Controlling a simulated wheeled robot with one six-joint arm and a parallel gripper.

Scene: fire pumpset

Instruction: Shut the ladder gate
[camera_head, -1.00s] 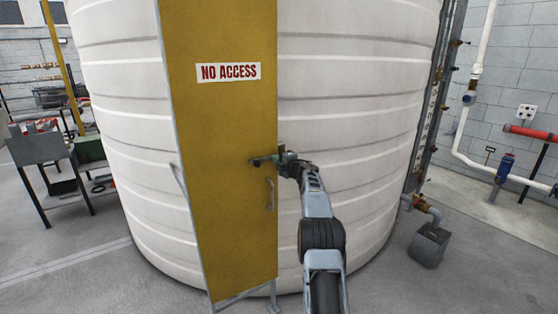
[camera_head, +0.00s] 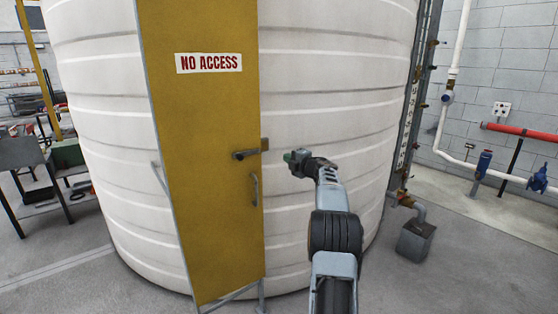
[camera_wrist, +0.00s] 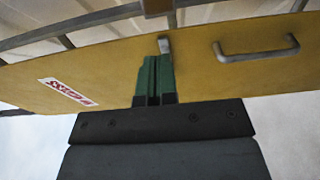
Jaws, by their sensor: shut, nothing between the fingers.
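The ladder gate (camera_head: 205,150) is a tall yellow panel with a red-on-white NO ACCESS sign (camera_head: 209,63), standing in front of the white tank. A grey lever (camera_head: 244,155) with a brass-coloured latch piece (camera_head: 265,145) is at its right edge, and a grey pull handle (camera_head: 254,188) is below. My gripper (camera_head: 288,157) is shut and empty, to the right of the gate's edge. In the wrist view its green fingertips (camera_wrist: 155,60) are together near the lever (camera_wrist: 165,45), with the pull handle (camera_wrist: 255,50) to the right. I cannot tell whether the gate is fully shut.
The ribbed white tank (camera_head: 330,90) fills the space behind the gate. A grey block (camera_head: 415,240) and pipes stand at right, with a red pipe (camera_head: 520,132) on the wall. A dark table (camera_head: 28,165) is at left. The floor in front is grey.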

